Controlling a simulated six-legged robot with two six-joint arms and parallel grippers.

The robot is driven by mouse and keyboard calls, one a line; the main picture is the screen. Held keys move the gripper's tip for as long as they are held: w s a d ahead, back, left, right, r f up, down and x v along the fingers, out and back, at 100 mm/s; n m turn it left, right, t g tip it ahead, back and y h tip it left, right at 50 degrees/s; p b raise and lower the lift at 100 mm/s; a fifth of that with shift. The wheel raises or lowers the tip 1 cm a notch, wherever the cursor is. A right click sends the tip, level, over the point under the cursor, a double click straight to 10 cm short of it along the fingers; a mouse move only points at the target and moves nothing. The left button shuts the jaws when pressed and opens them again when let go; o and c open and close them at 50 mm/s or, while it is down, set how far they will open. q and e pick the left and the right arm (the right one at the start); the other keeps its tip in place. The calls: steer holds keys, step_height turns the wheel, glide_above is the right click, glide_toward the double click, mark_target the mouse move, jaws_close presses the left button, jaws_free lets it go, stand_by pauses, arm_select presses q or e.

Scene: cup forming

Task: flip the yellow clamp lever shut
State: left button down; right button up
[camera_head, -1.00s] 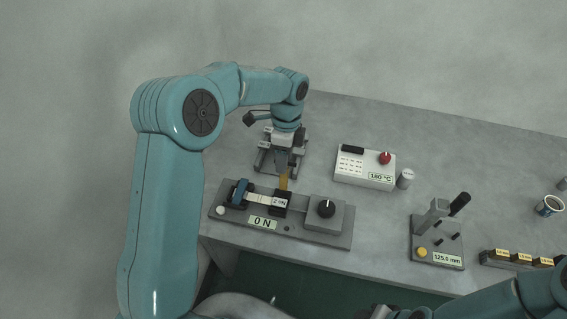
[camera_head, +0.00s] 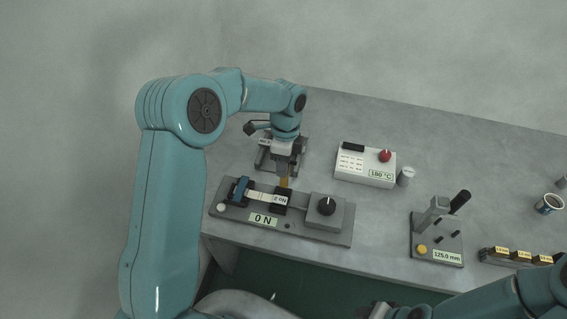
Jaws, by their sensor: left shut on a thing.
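The yellow clamp lever (camera_head: 284,182) stands at the black clamp block (camera_head: 282,199) on the grey fixture plate (camera_head: 338,236), which carries a "0 N" label. My left gripper (camera_head: 283,174) reaches down from above and is shut at the top of the lever; its fingers hide the lever's upper part. A white strip (camera_head: 259,196) lies between the blue clamp (camera_head: 240,188) and the black block.
A control box (camera_head: 365,167) reading 180 °C with a red knob stands behind right. A dark-knobbed block (camera_head: 326,210) sits on the plate right of the lever. A gauge stand (camera_head: 437,240) reading 125.0 mm and a cup (camera_head: 548,204) are farther right.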

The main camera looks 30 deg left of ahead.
mark_target(282, 182)
arm_select(q)
steer(key=s+t+b, duration=0.1)
steer(key=b, duration=0.3)
steer(key=s+t+b, duration=0.1)
steer(key=t+b, duration=0.1)
steer(key=b, duration=0.2)
steer(key=s+d+t+y+b, duration=0.1)
steer(key=t+b, duration=0.1)
steer(key=b, duration=0.2)
steer(key=shift+s+f, duration=0.15)
steer(key=shift+f, duration=0.15)
steer(key=shift+s+r+t+b, duration=0.15)
steer(key=shift+s+t+b, duration=0.2)
steer(key=shift+b, duration=0.2)
steer(key=shift+s+d, duration=0.1)
steer(key=shift+s, duration=0.3)
steer(key=c, duration=1.1)
jaws_free()
steer(key=shift+o, duration=0.2)
steer(key=p+v, duration=0.1)
steer(key=v, duration=1.5)
steer(key=shift+d+r, duration=0.2)
steer(key=shift+r, duration=0.05)
